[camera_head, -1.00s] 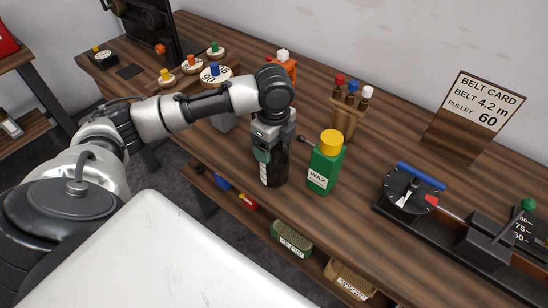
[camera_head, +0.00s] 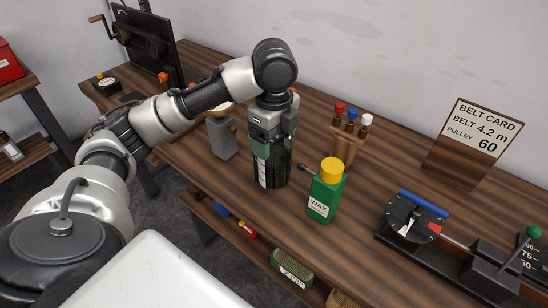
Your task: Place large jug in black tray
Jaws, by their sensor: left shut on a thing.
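My left gripper (camera_head: 268,150) is shut on a dark cylindrical container (camera_head: 271,175) with a white label, gripping its upper part from above. The container is upright and shows over the wooden bench; I cannot tell how far its base is above the top. The gripper hides its upper part, so I cannot confirm that it is the large jug. A green WAX bottle (camera_head: 325,197) with a yellow cap stands just to its right. No black tray is clearly recognizable. My right gripper is not in view.
A wooden stand (camera_head: 343,146) with several capped vials is behind the WAX bottle. A dial device (camera_head: 416,220) and a BELT CARD sign (camera_head: 478,135) are at the right. A grey block (camera_head: 222,138) stands at left. Below is a shelf with a green box (camera_head: 292,268).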

